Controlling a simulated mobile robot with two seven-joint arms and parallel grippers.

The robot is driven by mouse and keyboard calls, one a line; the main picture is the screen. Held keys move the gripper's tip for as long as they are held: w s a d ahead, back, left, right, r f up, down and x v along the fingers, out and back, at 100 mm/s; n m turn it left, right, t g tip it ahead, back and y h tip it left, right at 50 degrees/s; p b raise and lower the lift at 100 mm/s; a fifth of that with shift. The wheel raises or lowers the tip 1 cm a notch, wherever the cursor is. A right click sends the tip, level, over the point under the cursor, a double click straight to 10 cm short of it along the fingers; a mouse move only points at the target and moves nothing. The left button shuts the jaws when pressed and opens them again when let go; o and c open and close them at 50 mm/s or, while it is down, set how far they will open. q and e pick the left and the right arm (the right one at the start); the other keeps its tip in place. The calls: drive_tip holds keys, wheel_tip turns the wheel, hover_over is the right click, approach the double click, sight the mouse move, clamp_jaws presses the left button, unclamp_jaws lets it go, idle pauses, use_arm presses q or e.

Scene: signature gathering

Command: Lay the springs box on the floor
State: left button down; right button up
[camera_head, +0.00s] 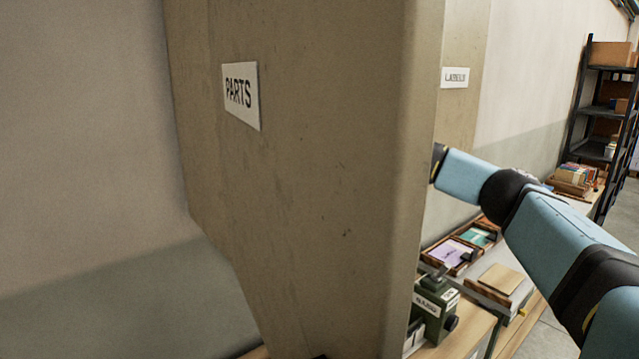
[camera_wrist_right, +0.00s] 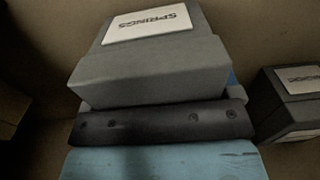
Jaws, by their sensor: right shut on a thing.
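The grey springs box (camera_wrist_right: 150,75) with a white label reading SPRINGS fills the upper middle of the right wrist view. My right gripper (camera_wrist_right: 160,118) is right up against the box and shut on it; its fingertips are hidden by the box. In the head view my right arm reaches in from the right, and its hand is hidden behind the tan cabinet side marked PARTS (camera_head: 320,190). The springs box does not show there. My left gripper is in neither view. A patch of grey floor (camera_head: 545,335) shows at the lower right of the head view.
Another dark labelled box (camera_wrist_right: 290,100) stands to the right of the springs box, inside a brown-walled space. The cabinet side blocks much of the head view. A bench with a green device (camera_head: 435,308) and trays (camera_head: 450,252) lies below my arm. A dark shelf rack (camera_head: 600,110) stands far right.

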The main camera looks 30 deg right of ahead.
drive_tip(key=o, duration=0.9)
drive_tip(key=shift+f, duration=0.1)
drive_tip(key=shift+r, duration=0.2)
wheel_tip(320, 180, up, 7)
drive_tip(key=shift+a+b, duration=0.1)
drive_tip(key=shift+b, duration=0.8)
drive_tip(key=shift+r, duration=0.25)
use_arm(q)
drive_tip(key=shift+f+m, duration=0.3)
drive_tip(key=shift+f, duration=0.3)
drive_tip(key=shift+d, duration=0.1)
